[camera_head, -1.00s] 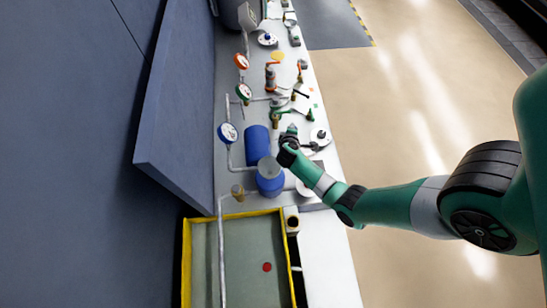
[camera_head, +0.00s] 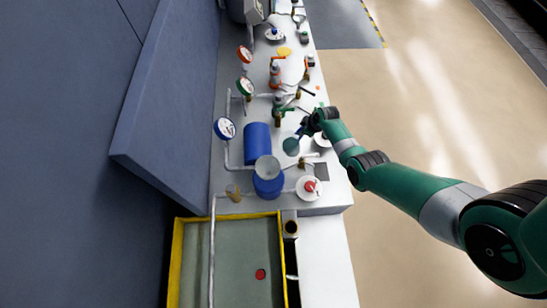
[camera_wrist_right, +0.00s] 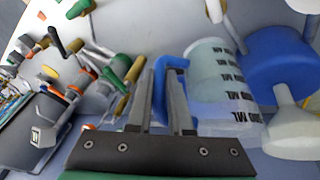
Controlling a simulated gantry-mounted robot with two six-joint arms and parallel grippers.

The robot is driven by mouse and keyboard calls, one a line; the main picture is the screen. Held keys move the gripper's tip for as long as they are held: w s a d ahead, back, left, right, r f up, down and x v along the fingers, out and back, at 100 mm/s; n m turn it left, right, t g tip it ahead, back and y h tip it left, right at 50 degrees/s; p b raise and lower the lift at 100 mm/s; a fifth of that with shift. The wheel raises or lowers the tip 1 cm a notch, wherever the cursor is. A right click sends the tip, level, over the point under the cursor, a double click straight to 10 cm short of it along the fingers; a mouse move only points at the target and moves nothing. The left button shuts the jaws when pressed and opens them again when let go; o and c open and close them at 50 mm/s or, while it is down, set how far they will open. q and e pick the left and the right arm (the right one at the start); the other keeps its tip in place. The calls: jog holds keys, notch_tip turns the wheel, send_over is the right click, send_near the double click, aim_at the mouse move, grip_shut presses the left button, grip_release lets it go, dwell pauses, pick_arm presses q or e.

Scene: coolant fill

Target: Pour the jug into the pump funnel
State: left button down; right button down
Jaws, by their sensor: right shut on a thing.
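My right gripper (camera_head: 304,130) is shut on the blue handle of the jug (camera_head: 291,146), above the right part of the bench. In the right wrist view the jug (camera_wrist_right: 215,85) is translucent with dark ML marks, and its blue handle sits between the fingers (camera_wrist_right: 172,95). The pump funnel (camera_head: 267,168) is a pale cone on top of a blue body (camera_head: 268,187), below and left of the jug in the head view, apart from it. The funnel also shows pale at the lower right of the wrist view (camera_wrist_right: 290,135). My left gripper is not in view.
A blue cylinder (camera_head: 257,140) lies left of the jug. Gauges (camera_head: 225,129), pipes and valves line the bench's left side. A red-knobbed white disc (camera_head: 309,188) is right of the funnel. A yellow-rimmed basin (camera_head: 174,260) lies in front.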

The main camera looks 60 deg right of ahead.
jog(key=shift+d+f+y+b, duration=0.3)
jog(key=shift+f+b, duration=0.15)
jog(key=shift+f, duration=0.2)
jog(key=shift+d+f+y, duration=0.1)
jog(key=shift+d+y, duration=0.05)
jog(key=shift+y, duration=0.15)
jog(key=shift+d+f+m+y+b, duration=0.25)
jog(key=shift+y+b, duration=0.25)
jog(key=shift+b, duration=0.5)
jog(key=shift+s+t, duration=0.1)
jog(key=shift+t, duration=0.2)
